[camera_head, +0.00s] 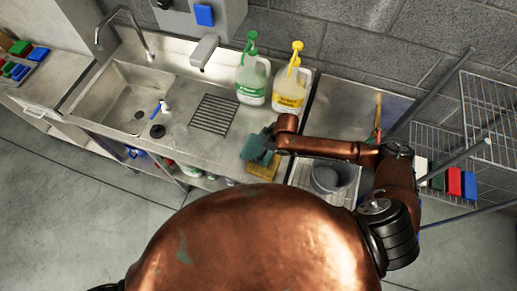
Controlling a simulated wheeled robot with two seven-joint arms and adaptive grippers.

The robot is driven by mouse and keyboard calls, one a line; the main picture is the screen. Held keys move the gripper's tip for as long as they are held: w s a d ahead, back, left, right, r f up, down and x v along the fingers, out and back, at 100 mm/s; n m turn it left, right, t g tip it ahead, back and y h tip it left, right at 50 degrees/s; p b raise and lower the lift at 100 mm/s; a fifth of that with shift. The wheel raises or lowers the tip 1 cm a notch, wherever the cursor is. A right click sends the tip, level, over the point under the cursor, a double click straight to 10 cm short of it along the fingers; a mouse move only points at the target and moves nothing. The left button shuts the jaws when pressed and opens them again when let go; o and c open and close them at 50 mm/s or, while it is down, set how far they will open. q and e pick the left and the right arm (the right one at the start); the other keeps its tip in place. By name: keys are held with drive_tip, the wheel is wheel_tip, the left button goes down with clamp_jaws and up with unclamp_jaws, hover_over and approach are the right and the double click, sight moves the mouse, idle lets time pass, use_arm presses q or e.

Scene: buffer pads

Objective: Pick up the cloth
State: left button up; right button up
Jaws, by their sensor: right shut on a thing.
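A dark teal cloth (255,149) is bunched up near the front edge of the steel counter, right of the drain grate. My right gripper (270,136) reaches in from the right at the cloth and is shut on it. The fingertips are small and partly hidden by the cloth and wrist. I cannot tell whether the cloth is clear of the counter. My left gripper is out of view.
A tan pad (262,172) lies just below the cloth. Two pump jugs, green-labelled (251,82) and yellow-labelled (289,92), stand behind. A grey bucket (333,178) is at the right. A sink (128,98) is at the left. Wire shelves (490,105) stand far right.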

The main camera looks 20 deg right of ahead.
drive_tip(key=c, duration=0.4)
drive_tip(key=shift+w+r, duration=0.1)
drive_tip(key=shift+r, duration=0.4)
drive_tip(key=s+r, duration=0.1)
drive_tip(key=r, duration=0.1)
drive_tip(key=s+r, duration=0.1)
drive_tip(key=r, duration=0.1)
drive_tip(key=s+r, duration=0.2)
drive_tip(key=r, duration=0.1)
drive_tip(key=shift+d+b, duration=0.35)
drive_tip(key=shift+s+d+r+p, duration=0.25)
drive_tip(key=shift+s+r+p, duration=0.55)
drive_tip(key=shift+s, duration=0.85)
drive_tip(key=shift+s+d+r+p, duration=0.25)
drive_tip(key=shift+s+r+p, duration=0.5)
drive_tip(key=shift+s, duration=0.95)
drive_tip(key=shift+s+d+r+p, duration=0.25)
drive_tip(key=shift+s+r+p, duration=0.55)
drive_tip(key=shift+s, duration=0.85)
drive_tip(key=shift+r, duration=0.15)
